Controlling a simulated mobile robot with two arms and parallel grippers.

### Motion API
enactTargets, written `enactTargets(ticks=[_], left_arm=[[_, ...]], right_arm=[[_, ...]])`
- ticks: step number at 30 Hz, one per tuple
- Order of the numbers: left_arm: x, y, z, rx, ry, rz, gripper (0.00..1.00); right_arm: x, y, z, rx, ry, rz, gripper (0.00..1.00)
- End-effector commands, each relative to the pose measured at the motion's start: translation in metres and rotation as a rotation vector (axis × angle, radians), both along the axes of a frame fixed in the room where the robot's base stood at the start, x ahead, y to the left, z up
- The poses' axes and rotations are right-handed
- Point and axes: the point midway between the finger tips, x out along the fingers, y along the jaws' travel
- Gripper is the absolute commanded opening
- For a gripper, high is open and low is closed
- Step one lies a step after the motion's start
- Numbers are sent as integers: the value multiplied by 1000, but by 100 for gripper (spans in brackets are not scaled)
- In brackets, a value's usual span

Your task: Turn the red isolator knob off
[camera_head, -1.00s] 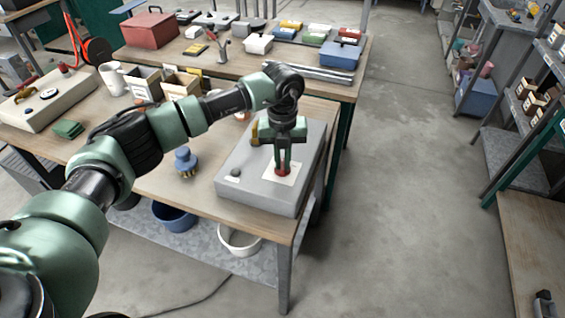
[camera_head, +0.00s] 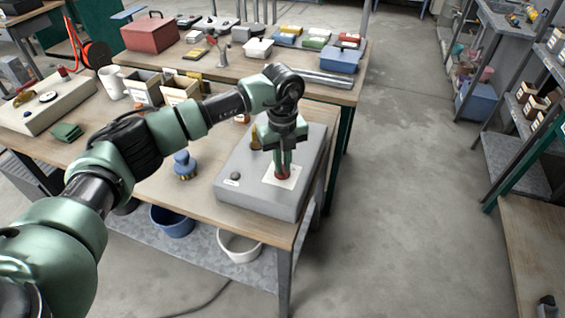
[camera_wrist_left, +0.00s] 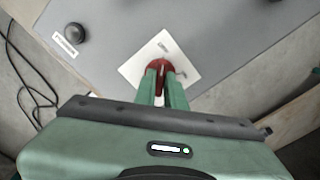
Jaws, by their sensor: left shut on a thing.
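The red isolator knob (camera_head: 282,176) sits on a white plate (camera_head: 291,180) on top of a grey box (camera_head: 250,196) near the right end of the front bench. My left gripper (camera_head: 282,170) points down over it, shut on the knob. In the left wrist view the red knob (camera_wrist_left: 158,65) shows between and around the tips of the green fingers (camera_wrist_left: 161,78), with the white plate (camera_wrist_left: 135,70) under it. The knob's turn angle is mostly hidden by the fingers. My right gripper is not in view.
A black button (camera_head: 235,176) and a yellow-brown part (camera_head: 255,138) are on the same grey box. A blue knobbed item (camera_head: 184,165) stands on the bench to its left. The box is close to the bench's right edge, with open floor (camera_head: 400,200) beyond.

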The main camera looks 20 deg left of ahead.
Motion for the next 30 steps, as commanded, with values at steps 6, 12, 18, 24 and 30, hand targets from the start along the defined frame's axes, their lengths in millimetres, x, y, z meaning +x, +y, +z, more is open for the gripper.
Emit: enactTargets(ticks=[6,12,18,24,30], left_arm=[[3,1,4,0,-9,5,33],[1,1,2,0,-4,2,33],[2,0,8,-1,-6,1,33],[3,0,39,-2,-9,2,33],[2,1,69,-2,-8,3,33]], right_arm=[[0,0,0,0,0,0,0],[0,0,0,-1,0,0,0],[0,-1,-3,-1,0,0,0],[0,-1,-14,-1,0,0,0],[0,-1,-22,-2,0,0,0]])
